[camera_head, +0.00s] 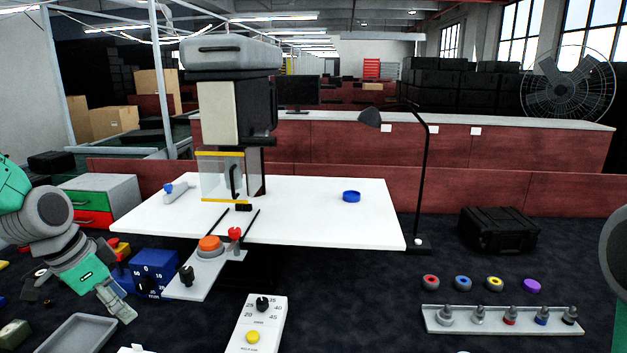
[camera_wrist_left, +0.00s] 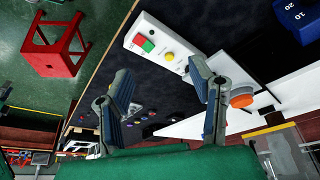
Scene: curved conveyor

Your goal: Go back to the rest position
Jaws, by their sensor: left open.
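My left gripper (camera_head: 118,303) is at the lower left in the head view, with my green and grey arm coming in from the left edge. It points down and to the right, beside the blue dial box (camera_head: 153,272). In the left wrist view its two fingers (camera_wrist_left: 160,88) are spread wide apart with nothing between them. My right gripper is not in view; only a grey rounded part of my right arm shows at the right edge of the head view.
The orange button (camera_head: 210,244), a dial panel (camera_head: 256,325), a grey tray (camera_head: 72,335) and a peg rack (camera_head: 500,320) are nearer. A red stool (camera_wrist_left: 55,48) shows in the wrist view.

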